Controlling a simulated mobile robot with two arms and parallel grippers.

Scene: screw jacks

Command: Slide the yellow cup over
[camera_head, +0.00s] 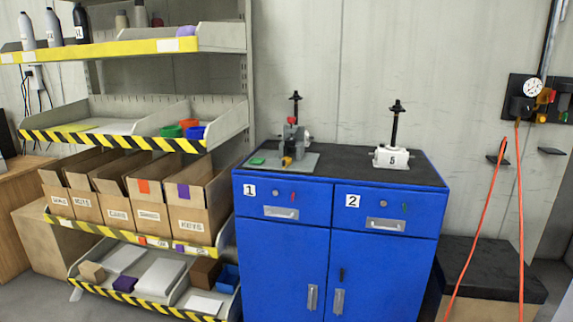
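No clearly recognisable yellow cup shows in the head view. A small yellow-orange piece (287,161) is at the foot of a grey device (293,140) on a grey plate (262,164), on top of the blue cabinet (285,245); it is too small to tell whether it is a cup. On the middle shelf, a green cup-like item (171,131), a red one (188,124) and a blue one (195,133) sit close together at the right end. Neither of my grippers is in view.
A white jack marked 5 (391,157) stands on the cabinet's right side, with bare top between it and the grey device. Cardboard boxes (192,215) fill the lower shelf. An orange hose (476,225) hangs at right above a low black-topped box (488,268).

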